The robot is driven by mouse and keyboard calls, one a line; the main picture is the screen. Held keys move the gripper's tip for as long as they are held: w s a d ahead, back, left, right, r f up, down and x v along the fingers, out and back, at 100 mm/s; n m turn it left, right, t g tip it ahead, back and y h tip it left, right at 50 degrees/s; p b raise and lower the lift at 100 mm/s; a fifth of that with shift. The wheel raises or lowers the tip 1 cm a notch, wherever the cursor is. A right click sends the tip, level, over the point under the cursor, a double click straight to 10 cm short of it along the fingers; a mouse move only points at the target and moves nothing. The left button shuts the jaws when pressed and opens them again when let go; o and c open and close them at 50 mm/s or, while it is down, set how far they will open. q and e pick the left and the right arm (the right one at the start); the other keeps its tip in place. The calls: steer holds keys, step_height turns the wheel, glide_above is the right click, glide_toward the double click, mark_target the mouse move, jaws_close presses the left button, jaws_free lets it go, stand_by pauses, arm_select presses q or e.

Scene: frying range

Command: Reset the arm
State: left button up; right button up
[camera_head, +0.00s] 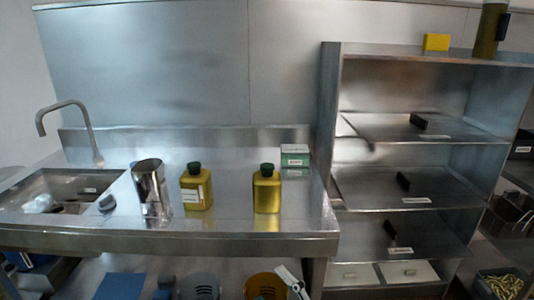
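Neither of my grippers shows in the head view, and I see no part of either arm that I can be sure of. A steel counter (250,245) stands ahead with a clear front edge. On it are a shiny metal container (149,182), a yellow bottle with a dark green cap and white label (196,190), and a second yellow bottle with a dark cap (267,192). All three stand upright, apart from each other. Nothing is seen touching them.
A sink (58,190) with a faucet (78,106) is at left. A green-and-white box (295,157) sits at the counter's back right. A steel shelf unit (330,110) stands at right, with a yellow block (436,42) on top. An orange bucket (262,284) is below the counter.

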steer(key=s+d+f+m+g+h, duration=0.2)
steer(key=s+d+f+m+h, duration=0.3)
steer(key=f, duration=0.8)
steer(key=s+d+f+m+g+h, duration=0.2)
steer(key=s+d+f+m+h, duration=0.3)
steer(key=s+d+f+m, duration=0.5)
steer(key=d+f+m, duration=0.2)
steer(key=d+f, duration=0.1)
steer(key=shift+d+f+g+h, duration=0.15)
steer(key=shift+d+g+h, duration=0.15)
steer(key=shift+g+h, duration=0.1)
